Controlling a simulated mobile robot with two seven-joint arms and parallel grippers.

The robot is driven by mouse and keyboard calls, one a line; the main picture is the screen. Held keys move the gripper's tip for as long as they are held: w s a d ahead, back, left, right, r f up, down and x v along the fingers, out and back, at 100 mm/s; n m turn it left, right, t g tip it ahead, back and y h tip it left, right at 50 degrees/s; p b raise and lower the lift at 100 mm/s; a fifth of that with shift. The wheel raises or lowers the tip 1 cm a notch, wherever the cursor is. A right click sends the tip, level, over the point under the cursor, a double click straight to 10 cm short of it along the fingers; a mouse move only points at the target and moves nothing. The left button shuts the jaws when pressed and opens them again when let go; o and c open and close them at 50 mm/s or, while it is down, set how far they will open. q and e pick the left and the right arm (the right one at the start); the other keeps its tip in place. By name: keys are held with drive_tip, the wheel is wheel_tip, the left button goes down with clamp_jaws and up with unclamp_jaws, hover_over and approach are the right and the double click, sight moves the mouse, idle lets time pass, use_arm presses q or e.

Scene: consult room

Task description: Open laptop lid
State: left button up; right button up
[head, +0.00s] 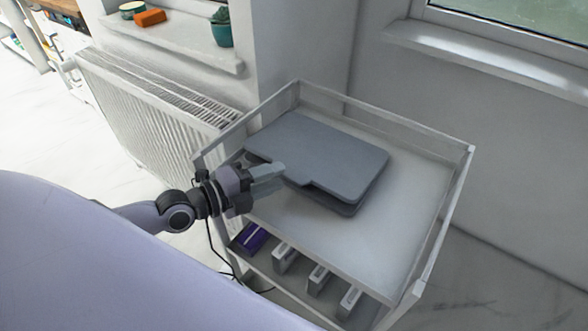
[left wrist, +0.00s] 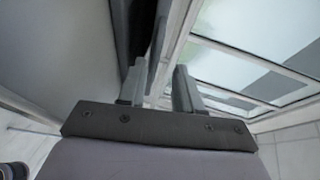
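The grey laptop (head: 325,155) lies on the top of a white cart (head: 390,240). Its lid covers the base, and a darker lower part shows along the near right edge. A notch shows in the lid's near edge. My left gripper (head: 268,178) is at the laptop's near left edge, its fingers pointing at the notch. The laptop (left wrist: 150,35) appears there as a dark slab close to the left finger; contact is unclear. My right gripper is out of view.
The cart has a raised rail (head: 385,127) around its top and a lower shelf with a purple box (head: 250,238) and several grey holders. A radiator (head: 150,115) stands at left. A windowsill (head: 180,40) holds pots and an orange block. Bare cart top lies right of the laptop.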

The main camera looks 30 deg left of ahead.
sight(295, 171)
use_arm(q)
drive_tip(key=shift+x, duration=2.9)
drive_tip(key=shift+r, duration=0.1)
clamp_jaws()
